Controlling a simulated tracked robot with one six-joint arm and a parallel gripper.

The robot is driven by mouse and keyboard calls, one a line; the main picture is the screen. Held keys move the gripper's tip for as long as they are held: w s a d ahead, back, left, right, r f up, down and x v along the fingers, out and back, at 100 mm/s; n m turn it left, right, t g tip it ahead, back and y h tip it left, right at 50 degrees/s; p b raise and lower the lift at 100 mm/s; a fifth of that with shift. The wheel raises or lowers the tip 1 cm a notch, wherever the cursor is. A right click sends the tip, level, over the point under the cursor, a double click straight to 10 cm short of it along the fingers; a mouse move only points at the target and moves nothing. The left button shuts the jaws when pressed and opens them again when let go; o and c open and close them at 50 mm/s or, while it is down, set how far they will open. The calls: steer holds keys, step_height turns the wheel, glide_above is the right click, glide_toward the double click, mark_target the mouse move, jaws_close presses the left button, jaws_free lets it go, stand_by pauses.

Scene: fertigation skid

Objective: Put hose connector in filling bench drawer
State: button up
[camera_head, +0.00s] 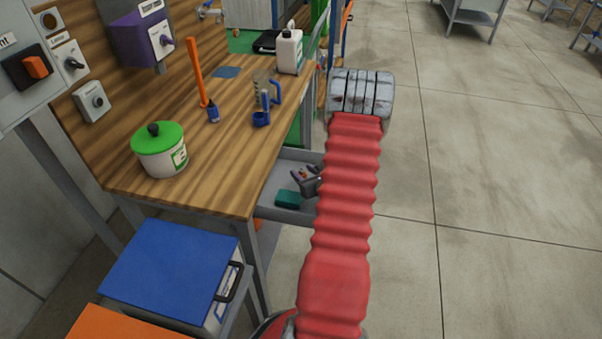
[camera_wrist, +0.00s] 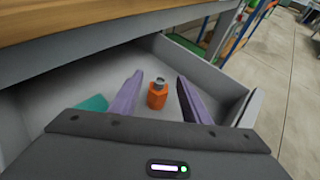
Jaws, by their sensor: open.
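An orange hose connector (camera_wrist: 157,95) with a grey top stands inside the open filling bench drawer (camera_wrist: 215,75) in the wrist view. My gripper (camera_wrist: 158,85) is open, its two purple fingers on either side of the connector and apart from it. In the head view my gripper (camera_head: 306,176) is over the open drawer (camera_head: 270,201) under the wooden bench, partly hidden by my red arm.
A teal block (camera_head: 288,199) lies in the drawer and also shows left of my fingers in the wrist view (camera_wrist: 95,104). The bench top (camera_head: 215,180) overhangs the drawer. A blue-lidded box (camera_head: 175,262) stands nearby.

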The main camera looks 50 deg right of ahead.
steer(key=v, duration=1)
steer(key=shift+s, duration=0.2)
steer(key=shift+a, duration=0.1)
stand_by(0.4)
